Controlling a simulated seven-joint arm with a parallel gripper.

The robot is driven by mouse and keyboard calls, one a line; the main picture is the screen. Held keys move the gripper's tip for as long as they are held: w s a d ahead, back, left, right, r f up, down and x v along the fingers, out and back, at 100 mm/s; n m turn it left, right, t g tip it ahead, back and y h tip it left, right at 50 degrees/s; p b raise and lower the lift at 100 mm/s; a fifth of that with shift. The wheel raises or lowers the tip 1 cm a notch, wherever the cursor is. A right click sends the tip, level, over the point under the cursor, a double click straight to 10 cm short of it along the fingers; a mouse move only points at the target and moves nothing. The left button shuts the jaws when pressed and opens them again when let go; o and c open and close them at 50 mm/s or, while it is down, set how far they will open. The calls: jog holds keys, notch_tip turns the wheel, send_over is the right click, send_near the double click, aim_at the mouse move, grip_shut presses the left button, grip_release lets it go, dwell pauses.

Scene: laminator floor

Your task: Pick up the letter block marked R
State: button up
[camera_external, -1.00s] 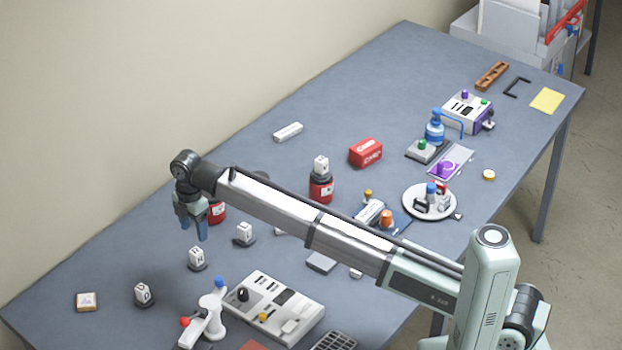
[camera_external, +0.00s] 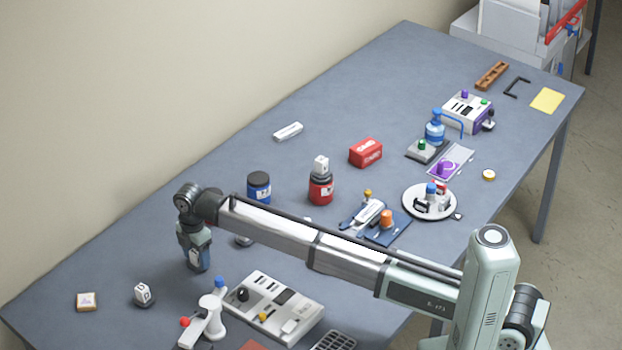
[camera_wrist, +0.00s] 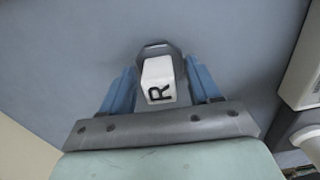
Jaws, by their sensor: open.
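The white letter block marked R (camera_wrist: 158,82) sits on a dark base (camera_wrist: 157,48) in the wrist view, with its black R facing up at the camera. My gripper (camera_wrist: 158,85) is open, with one blue finger on each side of the block. Gaps show between the fingers and the block. In the external view my gripper (camera_external: 197,262) is low over the table at the block's spot and mostly hides it.
A block marked D (camera_external: 143,292) stands to the left. A white control panel (camera_external: 283,316) and a white device with red and blue knobs (camera_external: 207,322) are close by on the right. Blue (camera_external: 259,186) and red (camera_external: 320,190) jars stand behind.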

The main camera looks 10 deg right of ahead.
jog(key=shift+c, duration=0.2)
grip_shut()
dwell(0.3)
jog(key=shift+r, duration=0.1)
